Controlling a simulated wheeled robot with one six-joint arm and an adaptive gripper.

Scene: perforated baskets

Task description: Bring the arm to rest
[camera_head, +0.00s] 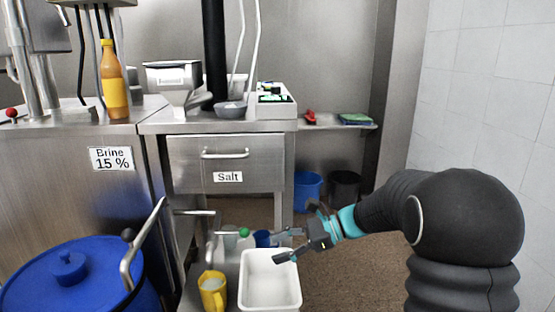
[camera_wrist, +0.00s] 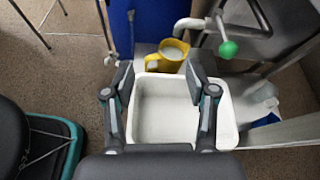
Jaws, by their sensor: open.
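My gripper (camera_head: 287,244) is at the end of my dark arm, which reaches in from the right in the head view. It hangs over a white rectangular tub (camera_head: 270,284). In the wrist view my gripper (camera_wrist: 160,84) shows two fingers spread wide apart, with nothing between them but the view down into the tub (camera_wrist: 228,130). How high the fingers are above the tub is hard to tell.
A yellow jug (camera_head: 212,292) stands left of the tub. A blue lidded barrel (camera_head: 75,280) is at the lower left. A steel counter (camera_head: 225,127) with a "Salt" drawer (camera_head: 226,165) stands behind. A green-knobbed lever (camera_wrist: 228,49) is near the tub. Floor (camera_head: 375,250) lies beneath my arm.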

